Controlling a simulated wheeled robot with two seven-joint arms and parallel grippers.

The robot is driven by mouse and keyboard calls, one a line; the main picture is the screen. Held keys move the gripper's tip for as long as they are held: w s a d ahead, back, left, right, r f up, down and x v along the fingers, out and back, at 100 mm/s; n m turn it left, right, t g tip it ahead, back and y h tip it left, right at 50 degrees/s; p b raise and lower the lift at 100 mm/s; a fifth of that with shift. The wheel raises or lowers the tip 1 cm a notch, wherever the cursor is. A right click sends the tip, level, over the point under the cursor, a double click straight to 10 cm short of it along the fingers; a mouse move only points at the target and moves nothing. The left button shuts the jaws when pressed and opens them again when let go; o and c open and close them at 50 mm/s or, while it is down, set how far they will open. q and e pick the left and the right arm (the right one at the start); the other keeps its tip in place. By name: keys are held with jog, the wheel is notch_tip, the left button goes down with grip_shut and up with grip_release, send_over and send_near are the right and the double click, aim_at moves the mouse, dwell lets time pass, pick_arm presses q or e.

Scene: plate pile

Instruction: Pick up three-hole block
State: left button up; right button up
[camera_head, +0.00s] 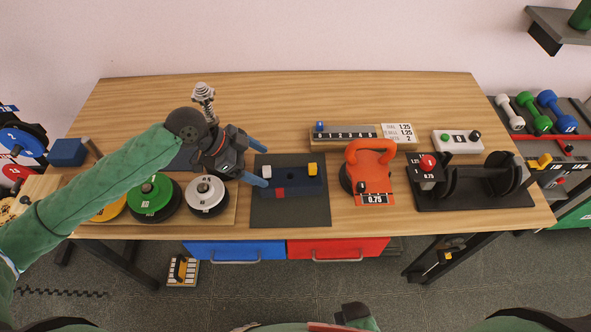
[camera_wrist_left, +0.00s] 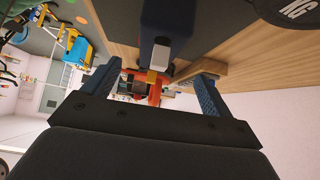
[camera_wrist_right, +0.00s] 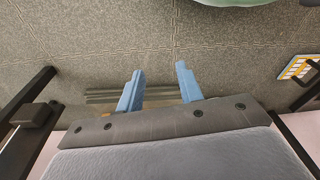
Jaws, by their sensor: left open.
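The three-hole block is a dark navy block (camera_head: 300,187) lying on a dark mat (camera_head: 262,212), with a white piece, a yellow piece and a red patch on it. My left gripper (camera_head: 262,164) is open at the block's left end, its blue fingers apart with nothing clearly held. In the left wrist view the dark block (camera_wrist_left: 172,22) shows beyond and between the spread fingers (camera_wrist_left: 155,88), with the white and yellow pieces near it. Contact cannot be told. My right gripper (camera_wrist_right: 160,88) is open and empty over the grey floor, away from the table.
Green (camera_head: 152,196) and white (camera_head: 206,195) weight discs sit on a board left of the mat. An orange kettlebell (camera_head: 369,165) stands right of it, then a black dumbbell stand (camera_head: 480,182). A numbered rail (camera_head: 345,133) lies behind. The back of the table is clear.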

aim_at(279, 177)
pick_arm(q)
jog(key=shift+d+f, duration=0.15)
jog(key=shift+d, duration=0.1)
jog(key=shift+s+d+f+p, duration=0.3)
jog(key=shift+s+d+p, duration=0.05)
jog(key=shift+d+p, duration=0.1)
jog(key=shift+w+d+f, duration=0.25)
jog(key=shift+d+f, duration=0.05)
jog(key=shift+f, duration=0.1)
jog(key=p+x, duration=0.2)
jog(key=x, duration=0.1)
jog(key=shift+d+f+p, duration=0.15)
jog(key=shift+p, duration=0.25)
jog(key=shift+d+f, duration=0.4)
jog(key=shift+f, duration=0.15)
pick_arm(e)
jog(key=s+d+f, duration=0.3)
jog(key=f, duration=0.5)
jog(key=shift+s+t, duration=0.2)
jog(key=shift+t, duration=0.2)
pick_arm(q)
jog(key=c, duration=1.2)
pick_arm(e)
jog(key=shift+d, duration=0.2)
pick_arm(q)
jog(key=shift+r, duration=0.15)
